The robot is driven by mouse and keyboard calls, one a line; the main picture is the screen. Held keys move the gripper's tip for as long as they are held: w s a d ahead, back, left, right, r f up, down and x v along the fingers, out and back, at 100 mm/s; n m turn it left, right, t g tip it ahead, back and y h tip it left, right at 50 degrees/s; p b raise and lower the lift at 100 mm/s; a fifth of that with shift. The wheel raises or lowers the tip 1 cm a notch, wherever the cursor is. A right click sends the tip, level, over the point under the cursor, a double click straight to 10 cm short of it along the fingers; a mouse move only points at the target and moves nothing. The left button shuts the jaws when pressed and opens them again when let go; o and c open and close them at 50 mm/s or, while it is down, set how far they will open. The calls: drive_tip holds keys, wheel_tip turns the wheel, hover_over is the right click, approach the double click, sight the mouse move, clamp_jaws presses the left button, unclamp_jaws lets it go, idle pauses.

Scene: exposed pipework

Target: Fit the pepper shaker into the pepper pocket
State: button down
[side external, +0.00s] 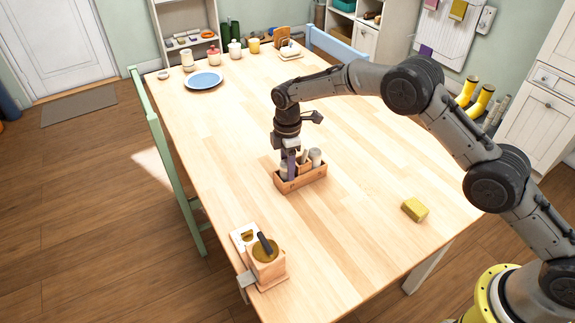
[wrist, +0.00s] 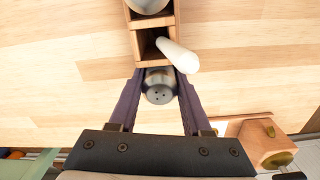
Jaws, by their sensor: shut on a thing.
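A small wooden caddy (side external: 303,182) with compartments stands on the table. My gripper (side external: 287,168) points down at the caddy's left end. In the wrist view its two purple fingers (wrist: 158,95) are closed on the sides of a shaker (wrist: 158,84) with a holed metal cap, taken as the pepper shaker. The shaker is at the end pocket of the caddy and looks upright. The fingers hide the pocket walls, so I cannot tell how deep it sits. A white-handled item (wrist: 178,55) leans in the middle compartment. Another round-topped container (side external: 315,157) stands in the right compartment.
A wooden block holder (side external: 266,266) with a dark-handled item is at the table's near left edge. A yellow sponge-like block (side external: 414,209) lies to the right. A blue plate (side external: 204,80) and several jars are at the back. The tabletop around the caddy is clear.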

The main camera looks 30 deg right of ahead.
drive_tip(key=shift+f, duration=0.2)
drive_tip(key=shift+f, duration=0.5)
drive_tip(key=c, duration=0.6)
unclamp_jaws()
drive_tip(key=shift+s+f, duration=0.15)
drive_tip(key=shift+o, duration=1.2)
drive_tip(key=shift+s, duration=0.1)
wheel_tip(320, 180, up, 14)
drive_tip(key=shift+w, duration=0.25)
